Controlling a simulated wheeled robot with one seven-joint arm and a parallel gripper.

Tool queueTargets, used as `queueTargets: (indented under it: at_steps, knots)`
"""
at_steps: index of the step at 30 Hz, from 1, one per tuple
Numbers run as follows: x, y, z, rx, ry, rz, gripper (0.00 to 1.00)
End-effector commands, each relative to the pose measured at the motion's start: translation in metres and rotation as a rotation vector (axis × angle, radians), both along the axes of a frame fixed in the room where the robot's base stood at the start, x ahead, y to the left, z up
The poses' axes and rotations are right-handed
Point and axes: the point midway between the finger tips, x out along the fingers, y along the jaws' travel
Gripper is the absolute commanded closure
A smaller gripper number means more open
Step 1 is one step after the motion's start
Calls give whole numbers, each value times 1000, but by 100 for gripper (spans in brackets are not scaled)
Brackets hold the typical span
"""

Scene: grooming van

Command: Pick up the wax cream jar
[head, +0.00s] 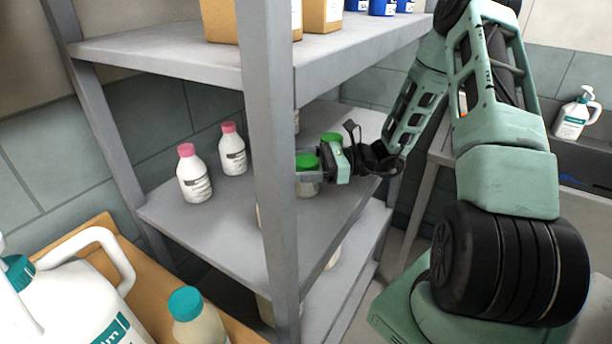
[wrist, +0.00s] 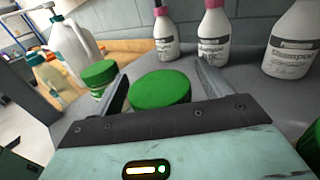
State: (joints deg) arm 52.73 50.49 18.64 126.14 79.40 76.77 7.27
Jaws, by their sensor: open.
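A jar with a green lid (head: 307,161) stands on the middle shelf, partly behind the rack post in the head view. In the wrist view its lid (wrist: 160,90) lies between the two fingers of my gripper (wrist: 163,80). My gripper (head: 312,166) is open around the jar, with a finger on each side; I cannot tell if they touch it. A second green-lidded jar (wrist: 98,75) stands just outside the left finger, and another green lid (wrist: 311,147) is cut off at the right edge. No jar label is readable, so I cannot tell which is the wax cream.
White bottles with pink caps (head: 194,175) stand farther along the grey shelf (head: 225,225). The rack post (head: 272,150) rises near my gripper, and an upper shelf (head: 170,52) is overhead. A white jug (head: 75,295) stands at the lower left.

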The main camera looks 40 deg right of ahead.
Motion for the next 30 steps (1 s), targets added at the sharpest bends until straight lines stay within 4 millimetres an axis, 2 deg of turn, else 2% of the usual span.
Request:
queueTargets:
  at_steps: [3,5,9,10,23,30]
  knots:
    - [0,0,0,0,0,0,22]
    - [0,0,0,0,0,0,36]
    - [0,0,0,0,0,0,75]
    - [0,0,0,0,0,0,77]
    - [0,-1,4,0,-2,0,77]
    - [0,0,30,-3,-5,0,77]
